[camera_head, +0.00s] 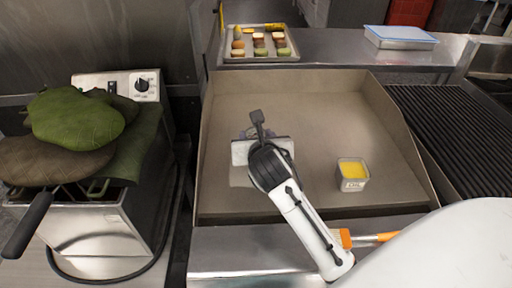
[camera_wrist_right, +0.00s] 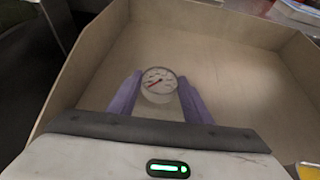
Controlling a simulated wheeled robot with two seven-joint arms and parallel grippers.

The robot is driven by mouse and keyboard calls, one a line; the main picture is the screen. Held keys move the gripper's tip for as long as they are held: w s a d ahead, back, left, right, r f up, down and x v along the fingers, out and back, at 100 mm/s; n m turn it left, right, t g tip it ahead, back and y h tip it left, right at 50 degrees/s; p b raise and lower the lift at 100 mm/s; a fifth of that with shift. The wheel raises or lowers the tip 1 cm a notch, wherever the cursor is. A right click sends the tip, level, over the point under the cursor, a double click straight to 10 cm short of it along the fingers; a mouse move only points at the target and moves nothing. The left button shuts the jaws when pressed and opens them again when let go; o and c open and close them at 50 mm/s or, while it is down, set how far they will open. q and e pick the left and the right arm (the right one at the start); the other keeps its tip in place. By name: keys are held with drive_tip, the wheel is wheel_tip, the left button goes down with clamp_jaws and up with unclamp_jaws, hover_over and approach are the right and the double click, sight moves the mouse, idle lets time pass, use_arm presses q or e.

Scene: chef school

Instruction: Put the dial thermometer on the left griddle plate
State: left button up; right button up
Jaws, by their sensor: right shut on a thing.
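The dial thermometer (camera_wrist_right: 159,82) has a round white face with a red needle and shows between the purple fingers of my right gripper (camera_wrist_right: 159,97) in the right wrist view. The gripper is shut on it. In the head view my right gripper (camera_head: 252,132) is over the left part of the smooth brown griddle plate (camera_head: 320,110), and the thermometer is hidden or too small to make out. I cannot tell whether it touches the plate. My left gripper is not in view.
A small tub of yellow contents (camera_head: 352,175) stands on the plate's right side. A brush with an orange handle (camera_head: 372,238) lies at the front. A black ridged grill (camera_head: 455,130) is to the right. A fryer (camera_head: 90,225) with green mitts (camera_head: 80,118) is to the left.

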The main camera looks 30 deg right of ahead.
drive_tip(key=shift+f+b, duration=0.3)
drive_tip(key=shift+f, duration=1.75)
